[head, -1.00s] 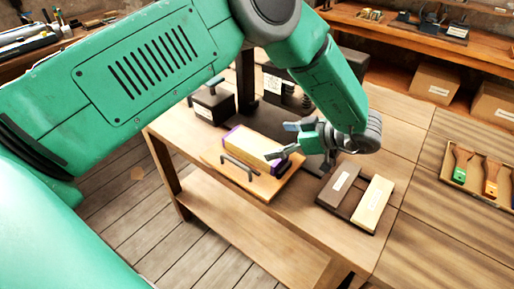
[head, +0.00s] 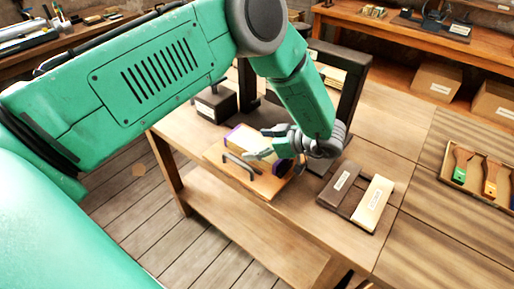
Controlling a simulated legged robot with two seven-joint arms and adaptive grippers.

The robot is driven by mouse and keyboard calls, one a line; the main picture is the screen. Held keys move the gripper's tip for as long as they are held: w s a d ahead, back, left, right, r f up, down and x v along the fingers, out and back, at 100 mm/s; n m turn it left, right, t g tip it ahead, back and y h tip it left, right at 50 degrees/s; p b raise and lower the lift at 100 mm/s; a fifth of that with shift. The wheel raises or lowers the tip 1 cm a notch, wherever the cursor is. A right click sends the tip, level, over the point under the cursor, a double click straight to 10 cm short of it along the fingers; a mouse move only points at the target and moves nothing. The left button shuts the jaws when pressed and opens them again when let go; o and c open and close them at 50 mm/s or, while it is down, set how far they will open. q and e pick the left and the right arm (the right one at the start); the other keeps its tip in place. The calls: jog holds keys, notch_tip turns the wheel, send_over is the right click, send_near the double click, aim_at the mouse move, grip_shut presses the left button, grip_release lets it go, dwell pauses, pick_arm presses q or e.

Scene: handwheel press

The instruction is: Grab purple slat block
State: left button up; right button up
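The purple slat block (head: 237,137) is pale wood with purple at its ends. It lies on a wooden board (head: 268,188) with a dark handle (head: 240,165) on the bench. The gripper hides part of the block's top and right side. My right gripper is out of view.
A dark press frame (head: 353,85) stands behind my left wrist. A dark labelled box (head: 216,104) is at the back left. A tray with brown and pale blocks (head: 374,203) lies to the right, and a brush tray (head: 457,188) lies farther right.

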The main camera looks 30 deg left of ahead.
pick_arm(q)
jog(key=c, duration=1)
